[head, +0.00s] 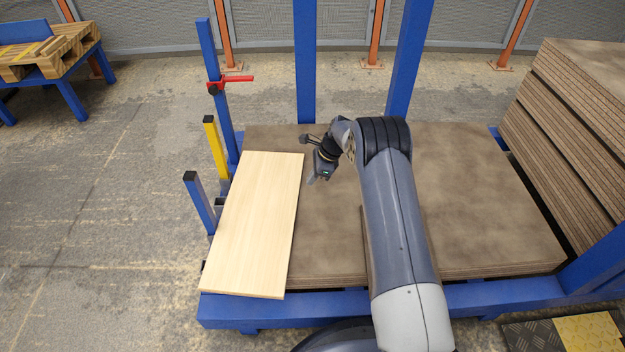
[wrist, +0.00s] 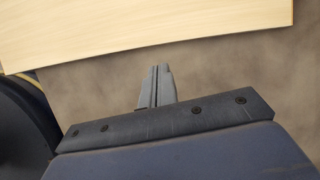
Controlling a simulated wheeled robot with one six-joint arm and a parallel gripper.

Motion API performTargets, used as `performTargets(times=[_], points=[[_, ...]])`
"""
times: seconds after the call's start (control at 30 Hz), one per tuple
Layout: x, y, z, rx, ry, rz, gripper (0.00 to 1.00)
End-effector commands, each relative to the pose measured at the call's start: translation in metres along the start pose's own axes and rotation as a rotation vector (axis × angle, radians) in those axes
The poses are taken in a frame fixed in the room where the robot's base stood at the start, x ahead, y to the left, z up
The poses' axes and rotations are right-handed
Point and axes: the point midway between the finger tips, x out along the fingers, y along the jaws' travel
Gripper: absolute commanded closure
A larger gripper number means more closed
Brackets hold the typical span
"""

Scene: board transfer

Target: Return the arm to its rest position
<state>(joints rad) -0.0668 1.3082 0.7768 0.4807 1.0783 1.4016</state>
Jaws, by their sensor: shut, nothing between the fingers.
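My gripper (head: 312,181) is above the brown board stack, just right of the light wooden board's upper right edge. In the wrist view my gripper (wrist: 155,72) has its two fingers together with nothing between them. The light wooden board (head: 254,225) lies flat on the left part of the stack, and its edge also shows across the top of the wrist view (wrist: 130,22). The gripper is apart from the board in the wrist view. My arm reaches over the middle of the stack and hides part of it.
The brown board stack (head: 480,210) rests on a blue frame (head: 500,311) with blue uprights behind. A yellow post (head: 216,148), a blue post (head: 199,203) and a red clamp (head: 232,83) stand on the left. A tall board pile (head: 575,140) is at right.

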Motion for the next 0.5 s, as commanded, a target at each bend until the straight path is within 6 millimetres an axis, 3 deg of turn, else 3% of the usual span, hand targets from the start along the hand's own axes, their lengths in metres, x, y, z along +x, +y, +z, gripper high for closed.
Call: performTargets(times=[0.33,0.5], points=[[0.001,0.000,-0.001,0.001,0.000,0.001,1.00],[0.011,0.000,-0.005,0.001,0.000,0.001,1.00]])
